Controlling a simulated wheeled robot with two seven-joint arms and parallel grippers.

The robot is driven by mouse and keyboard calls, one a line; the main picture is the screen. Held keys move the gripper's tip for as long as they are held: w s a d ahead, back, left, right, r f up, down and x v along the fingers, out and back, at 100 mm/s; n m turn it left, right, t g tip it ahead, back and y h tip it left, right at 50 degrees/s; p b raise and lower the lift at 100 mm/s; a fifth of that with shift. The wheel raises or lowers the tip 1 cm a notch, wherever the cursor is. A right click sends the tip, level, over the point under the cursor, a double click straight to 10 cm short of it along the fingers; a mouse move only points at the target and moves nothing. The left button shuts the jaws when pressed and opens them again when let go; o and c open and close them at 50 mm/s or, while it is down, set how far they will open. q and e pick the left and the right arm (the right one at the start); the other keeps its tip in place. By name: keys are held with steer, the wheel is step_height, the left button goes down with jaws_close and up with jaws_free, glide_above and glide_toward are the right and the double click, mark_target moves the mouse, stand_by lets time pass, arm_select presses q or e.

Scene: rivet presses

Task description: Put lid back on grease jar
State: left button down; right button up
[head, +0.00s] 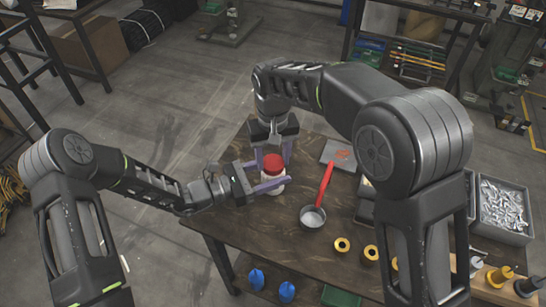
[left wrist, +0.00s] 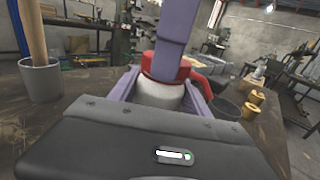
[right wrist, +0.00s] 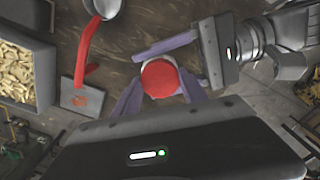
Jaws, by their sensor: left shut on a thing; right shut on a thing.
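The grease jar (head: 273,181) is a small pale jar standing upright on the brown table. My left gripper (head: 270,186) is shut on its body from the left; the pale body also shows between the fingers in the left wrist view (left wrist: 158,95). The red lid (head: 273,161) is at the jar's mouth, with no clear gap. My right gripper (head: 273,154) comes from the far side and is shut on the lid, whose round top shows in the right wrist view (right wrist: 159,77). Whether the lid is fully seated cannot be told.
A flat grey plate (head: 338,154) is behind. Yellow ringed parts (head: 342,245) line the near side. A bin of metal pieces (head: 503,207) is far right.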

steer(key=m, duration=0.4)
steer(key=shift+m, duration=0.4)
steer(key=o, duration=1.6)
steer(key=shift+c, duration=0.2)
steer(key=shift+r, duration=2.25)
steer(key=shift+c, duration=0.3)
